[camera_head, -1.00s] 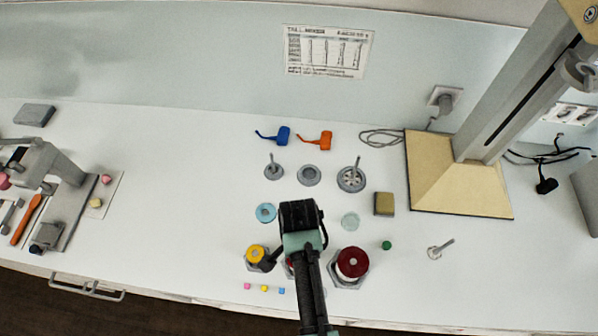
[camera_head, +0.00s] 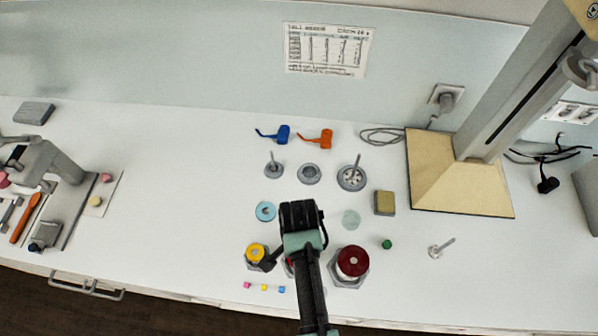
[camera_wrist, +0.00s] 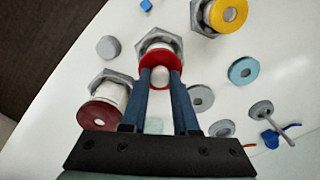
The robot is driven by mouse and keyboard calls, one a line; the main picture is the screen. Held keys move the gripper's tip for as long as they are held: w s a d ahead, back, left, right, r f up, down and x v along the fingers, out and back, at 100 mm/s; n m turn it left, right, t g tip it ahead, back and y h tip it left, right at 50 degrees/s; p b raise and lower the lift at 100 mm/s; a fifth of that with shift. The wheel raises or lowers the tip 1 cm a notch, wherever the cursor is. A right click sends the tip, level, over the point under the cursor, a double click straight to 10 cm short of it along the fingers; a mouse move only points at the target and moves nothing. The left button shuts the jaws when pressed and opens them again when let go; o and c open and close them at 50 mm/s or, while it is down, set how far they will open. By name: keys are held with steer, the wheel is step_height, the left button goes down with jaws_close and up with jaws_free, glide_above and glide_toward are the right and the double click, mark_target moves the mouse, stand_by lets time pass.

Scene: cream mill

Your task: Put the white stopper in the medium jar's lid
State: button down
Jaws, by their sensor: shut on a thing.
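The medium jar stands in the middle of the three hex-based jars, with a red lid (camera_wrist: 161,60) in the wrist view; my arm mostly covers it in the head view. My gripper (camera_wrist: 161,75) is shut on the white stopper (camera_wrist: 162,78), a small round white piece between its two blue fingertips. The stopper overlaps the red lid in the wrist view; I cannot tell whether it sits in the lid's hole or just above it. In the head view my gripper (camera_head: 301,222) is seen from above, and its fingertips and the stopper are hidden.
A yellow-lidded jar (camera_head: 256,253) and a dark-red-lidded jar (camera_head: 352,262) stand close on either side. A grey disc (camera_wrist: 107,47) lies near the jars. A blue ring (camera_head: 265,211), a pale disc (camera_head: 351,220) and a green stopper (camera_head: 387,244) lie around. The left-centre counter is clear.

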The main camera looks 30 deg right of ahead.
steer(key=shift+f, duration=0.2)
stand_by(0.4)
steer(key=shift+c, duration=1)
jaws_free()
step_height(320, 180, up, 5)
steer(key=p, duration=0.5)
steer(key=shift+r, duration=1.05)
